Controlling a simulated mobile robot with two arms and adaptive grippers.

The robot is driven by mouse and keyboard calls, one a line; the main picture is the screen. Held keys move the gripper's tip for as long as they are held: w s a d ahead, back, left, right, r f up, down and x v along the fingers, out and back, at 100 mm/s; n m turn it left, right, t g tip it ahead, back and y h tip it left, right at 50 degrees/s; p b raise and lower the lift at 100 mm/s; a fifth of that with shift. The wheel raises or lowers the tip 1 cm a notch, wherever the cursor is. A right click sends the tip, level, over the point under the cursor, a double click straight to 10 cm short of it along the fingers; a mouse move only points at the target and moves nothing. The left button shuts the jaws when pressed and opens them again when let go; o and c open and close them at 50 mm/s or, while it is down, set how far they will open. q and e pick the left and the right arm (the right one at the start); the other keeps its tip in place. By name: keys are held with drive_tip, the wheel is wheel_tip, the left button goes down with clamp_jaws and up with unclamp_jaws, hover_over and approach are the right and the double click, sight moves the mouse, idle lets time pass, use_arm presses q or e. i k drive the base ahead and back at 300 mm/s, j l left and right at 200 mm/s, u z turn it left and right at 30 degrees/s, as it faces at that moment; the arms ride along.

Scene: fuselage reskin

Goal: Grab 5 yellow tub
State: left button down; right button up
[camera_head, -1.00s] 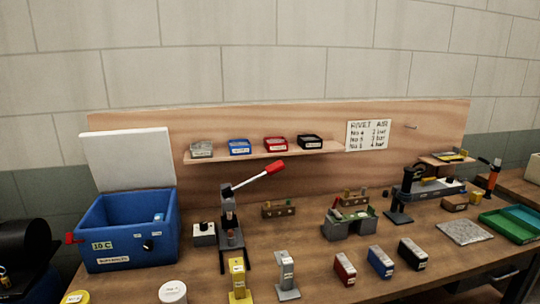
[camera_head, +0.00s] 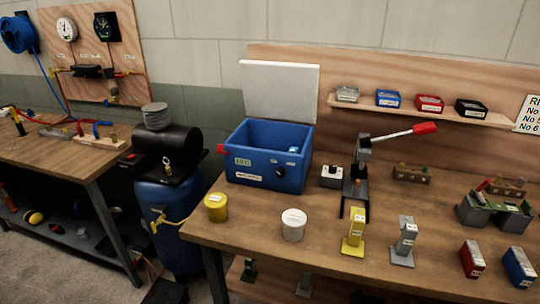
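A yellow tub (camera_head: 216,207) stands upright at the front left corner of the wooden workbench (camera_head: 262,232), left of a white lidded tub (camera_head: 293,225). The yellow tub has a pale label on its front and nothing touches it. Neither of my grippers shows in the head view.
A blue cool box (camera_head: 268,155) with its white lid raised stands behind the tubs. A red-handled lever press (camera_head: 360,180) and yellow (camera_head: 354,232) and grey (camera_head: 404,241) stands are to the right. A black and blue compressor (camera_head: 178,200) fills the gap left of the bench.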

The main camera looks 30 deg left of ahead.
sight(215, 202)
drive_tip(key=u, duration=1.35)
drive_tip(key=i+l+u, duration=0.25)
drive_tip(key=u, duration=0.15)
drive_tip(key=i+l+u, duration=0.25)
drive_tip(key=u, duration=0.2)
drive_tip(key=k+l, duration=0.05)
drive_tip(key=l, duration=0.05)
